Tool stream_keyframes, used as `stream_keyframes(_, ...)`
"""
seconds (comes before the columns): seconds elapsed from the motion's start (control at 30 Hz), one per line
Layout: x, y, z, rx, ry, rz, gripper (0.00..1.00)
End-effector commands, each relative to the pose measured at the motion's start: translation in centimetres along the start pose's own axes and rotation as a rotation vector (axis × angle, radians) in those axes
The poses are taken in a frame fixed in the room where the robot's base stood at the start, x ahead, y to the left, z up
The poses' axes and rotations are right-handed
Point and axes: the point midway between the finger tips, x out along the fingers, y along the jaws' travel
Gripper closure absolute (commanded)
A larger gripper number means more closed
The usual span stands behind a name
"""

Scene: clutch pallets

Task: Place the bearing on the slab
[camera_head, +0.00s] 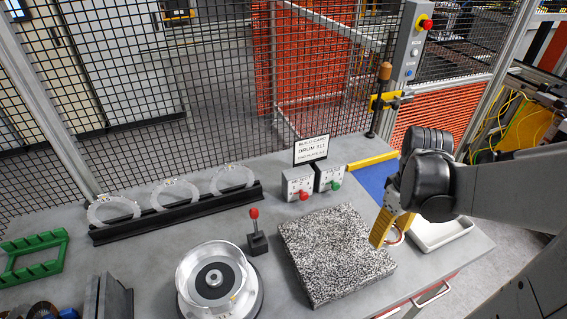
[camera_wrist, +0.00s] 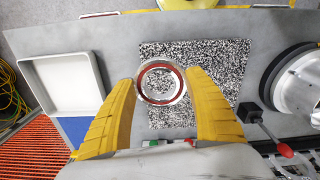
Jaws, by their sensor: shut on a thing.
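The bearing (camera_wrist: 161,65) is a metal ring with a red-brown inner band. In the wrist view it sits between the tips of my gripper's two yellow fingers (camera_wrist: 161,84), which are shut on it. The slab (camera_head: 335,253) is a square, speckled black-and-white block on the bench, and it also shows behind the bearing in the wrist view (camera_wrist: 218,62). The height of the bearing above the slab is hard to tell.
A white tray (camera_head: 437,238) stands right of the slab. A red-knobbed lever (camera_head: 256,232) and a round metal drum (camera_head: 213,278) stand to its left. Two meter boxes (camera_head: 298,184) and a sign (camera_head: 311,148) are behind it. A black rack (camera_head: 175,214) holds clear rings.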

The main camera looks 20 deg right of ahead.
Motion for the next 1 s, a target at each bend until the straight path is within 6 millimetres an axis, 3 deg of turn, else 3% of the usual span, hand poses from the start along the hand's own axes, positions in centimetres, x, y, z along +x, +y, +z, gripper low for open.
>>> stream_keyframes(0.17, 1.1, -1.0, -1.4, -0.005, 0.0, 0.0, 0.78)
stream_keyframes(0.43, 5.3, -4.9, -6.7, -0.007, 0.0, 0.0, 0.78)
stream_keyframes(0.6, 6.8, -6.5, -8.9, -0.003, 0.0, 0.0, 0.78)
stream_keyframes(0.77, 7.3, -6.9, -9.5, 0.0, 0.0, 0.0, 0.78)
stream_keyframes(1.0, 10.8, -6.9, -9.4, 0.0, 0.0, 0.0, 0.78)
